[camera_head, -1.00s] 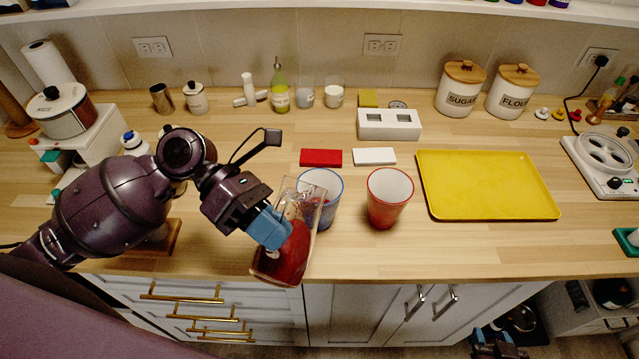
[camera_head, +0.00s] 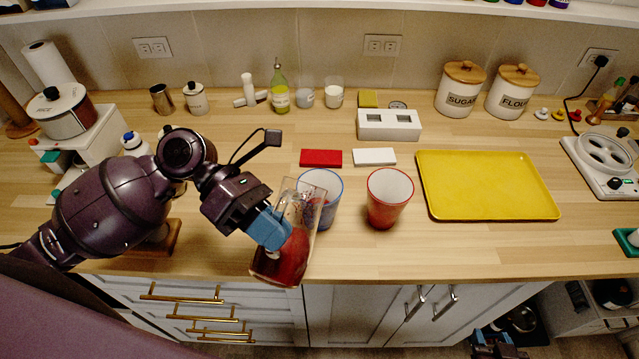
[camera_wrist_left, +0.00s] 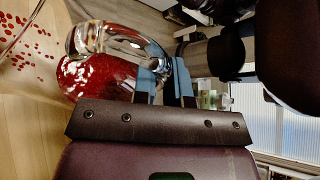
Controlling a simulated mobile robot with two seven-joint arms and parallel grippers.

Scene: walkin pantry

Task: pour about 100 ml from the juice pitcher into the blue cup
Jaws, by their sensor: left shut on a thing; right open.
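The clear juice pitcher (camera_head: 291,258) holds red juice and is tilted, its top leaning right toward the blue cup. My left gripper (camera_head: 272,230) is shut on its handle, which also shows in the left wrist view (camera_wrist_left: 125,42). The blue cup (camera_head: 331,207) stands upright on the counter just behind the pitcher's upper end. The pitcher covers part of this cup, so its juice level cannot be told. My right gripper (camera_head: 497,343) is low at the bottom right, in front of the cabinets, open and away from the cups.
A red cup (camera_head: 389,199) stands close right of the blue cup. A yellow tray (camera_head: 487,186) lies further right. Red and white blocks (camera_head: 321,158) lie behind the cups. Red spots (camera_wrist_left: 28,45) show at the left wrist view's upper left; their surface is unclear.

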